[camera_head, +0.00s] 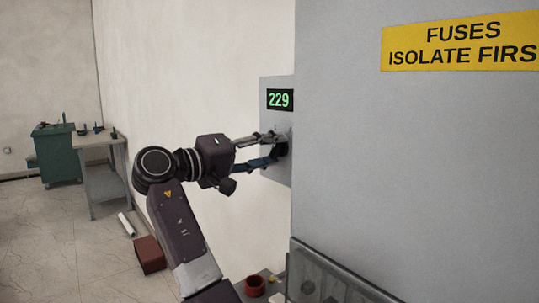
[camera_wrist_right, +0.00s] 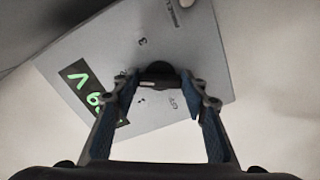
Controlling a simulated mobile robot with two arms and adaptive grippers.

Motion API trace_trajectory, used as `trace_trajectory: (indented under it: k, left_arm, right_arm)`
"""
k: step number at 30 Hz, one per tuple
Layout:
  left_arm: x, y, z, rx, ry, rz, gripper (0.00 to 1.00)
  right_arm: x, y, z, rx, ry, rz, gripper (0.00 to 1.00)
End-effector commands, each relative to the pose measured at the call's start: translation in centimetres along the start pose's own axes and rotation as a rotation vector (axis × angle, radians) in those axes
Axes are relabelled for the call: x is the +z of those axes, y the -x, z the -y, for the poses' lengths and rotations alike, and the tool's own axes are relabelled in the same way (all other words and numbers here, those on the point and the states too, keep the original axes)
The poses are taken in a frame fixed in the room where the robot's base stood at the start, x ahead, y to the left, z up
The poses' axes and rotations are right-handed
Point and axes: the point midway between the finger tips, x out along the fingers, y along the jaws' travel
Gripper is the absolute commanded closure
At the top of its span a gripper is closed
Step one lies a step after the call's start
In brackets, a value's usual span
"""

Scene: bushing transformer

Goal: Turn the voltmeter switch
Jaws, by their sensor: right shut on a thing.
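The voltmeter panel (camera_head: 269,92) is a grey plate on the wall, partly hidden by the big grey cabinet. Its display (camera_head: 280,99) reads 229 in green. The voltmeter switch is a dark knob (camera_head: 282,148) below the display. It also shows in the right wrist view (camera_wrist_right: 158,71), where small markings surround it and the panel appears tilted. My right gripper (camera_head: 277,147) reaches the panel from the left, its two fingers on either side of the knob and shut on it. In the wrist view the right gripper (camera_wrist_right: 165,88) partly hides the display. My left gripper is out of view.
The grey cabinet (camera_head: 400,170) with a yellow fuse sign (camera_head: 461,42) fills the right side, close to my right gripper. A table (camera_head: 92,141) and a green cart (camera_head: 54,155) stand far left. A red box (camera_head: 149,254) and a red cup (camera_head: 255,285) are lower down.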

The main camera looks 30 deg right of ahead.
Motion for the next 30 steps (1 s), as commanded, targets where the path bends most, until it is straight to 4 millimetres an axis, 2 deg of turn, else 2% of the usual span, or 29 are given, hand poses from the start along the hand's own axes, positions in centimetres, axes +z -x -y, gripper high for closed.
trace_trajectory:
  k: [17,18,22,30]
  left_arm:
    - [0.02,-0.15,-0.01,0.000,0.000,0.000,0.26]
    - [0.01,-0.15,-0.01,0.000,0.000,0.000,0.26]
    - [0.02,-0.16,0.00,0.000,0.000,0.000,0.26]
    - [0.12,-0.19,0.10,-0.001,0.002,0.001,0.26]
  right_arm:
    - [-0.23,-0.15,-0.54,0.009,-0.040,-0.005,0.84]
    - [-0.23,-0.15,-0.55,0.009,-0.040,-0.005,0.58]
    - [-0.19,-0.13,-0.44,0.007,-0.038,-0.005,0.43]
    - [-0.12,-0.01,-0.22,0.004,-0.035,-0.003,0.42]
